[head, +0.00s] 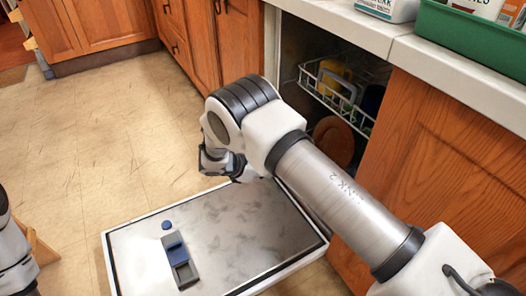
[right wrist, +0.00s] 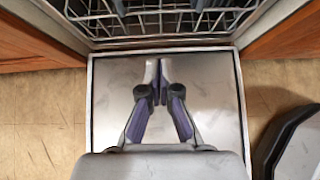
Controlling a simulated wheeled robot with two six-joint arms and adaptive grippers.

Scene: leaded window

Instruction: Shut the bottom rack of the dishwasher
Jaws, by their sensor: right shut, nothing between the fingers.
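The dishwasher stands open under the counter, and its door (head: 225,225) lies folded down flat; the door also fills the middle of the right wrist view (right wrist: 215,110). A wire rack with grey tines (right wrist: 165,22) shows at the top of the right wrist view, at the door's inner edge; it looks like the bottom rack. In the head view my right arm hides most of that area. A brown round dish (head: 333,140) shows low inside. My right gripper (right wrist: 157,80) is shut and empty above the door, pointing toward the rack, apart from it. My left gripper is out of view.
A white upper rack (head: 338,100) holds a yellow item (head: 334,76). Wooden cabinets flank the opening. A green bin (head: 475,40) and a white box (head: 388,8) stand on the counter. The tan floor (head: 95,150) left of the door is clear.

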